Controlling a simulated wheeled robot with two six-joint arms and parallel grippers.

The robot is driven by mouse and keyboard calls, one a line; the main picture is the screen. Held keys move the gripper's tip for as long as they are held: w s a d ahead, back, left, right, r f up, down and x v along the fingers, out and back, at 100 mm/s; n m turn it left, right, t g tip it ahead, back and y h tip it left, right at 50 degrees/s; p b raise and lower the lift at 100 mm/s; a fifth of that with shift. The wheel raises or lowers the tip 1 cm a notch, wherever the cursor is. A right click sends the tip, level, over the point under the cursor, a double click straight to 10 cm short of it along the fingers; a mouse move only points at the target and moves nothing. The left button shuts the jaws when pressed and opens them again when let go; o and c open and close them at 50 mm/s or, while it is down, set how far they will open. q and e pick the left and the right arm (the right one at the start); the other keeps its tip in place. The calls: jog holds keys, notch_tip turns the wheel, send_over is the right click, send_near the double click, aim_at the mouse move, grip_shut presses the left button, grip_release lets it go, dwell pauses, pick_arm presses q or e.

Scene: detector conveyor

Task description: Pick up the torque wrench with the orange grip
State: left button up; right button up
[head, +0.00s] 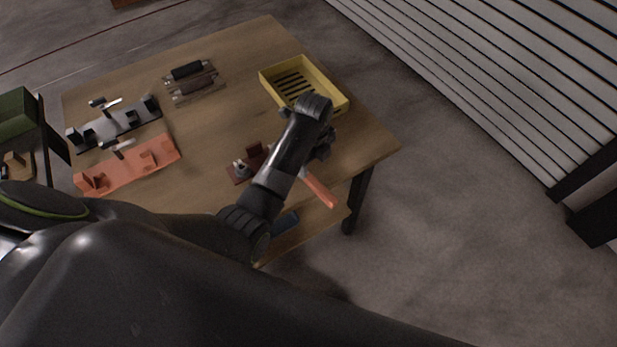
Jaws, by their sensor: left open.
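The torque wrench with the orange grip (319,189) lies near the right front edge of the wooden table. Its orange grip points toward the lower right, and its other end is hidden behind my left arm. My left gripper (320,150) is above the table just up from the wrench, partly hidden by its own wrist. It is open, and I cannot see its fingertips clearly. A blue-gripped tool (286,222) lies nearer the front edge, partly covered by my arm. My right gripper is not in view.
A yellow slotted tray (335,98) stands beyond my wrist. A dark red fixture (252,153) is left of my forearm. An orange-red fixture (128,168), a black fixture (112,127) and a rack with dark-handled parts (193,86) stand at the left. The table's middle is clear.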

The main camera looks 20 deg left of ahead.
aim_at(313, 180)
pick_arm(q)
notch_tip(313, 180, down, 2)
jog(key=shift+f, duration=0.15)
jog(key=shift+s+f, duration=0.1)
jog(key=shift+f, duration=0.5)
notch_tip(313, 180, down, 4)
jog(key=shift+s+r+p, duration=0.1)
jog(key=shift+p, duration=0.5)
jog(key=shift+f, duration=0.45)
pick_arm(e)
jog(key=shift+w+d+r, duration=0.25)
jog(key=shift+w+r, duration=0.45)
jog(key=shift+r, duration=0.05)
pick_arm(q)
jog(key=shift+c, duration=0.3)
grip_shut()
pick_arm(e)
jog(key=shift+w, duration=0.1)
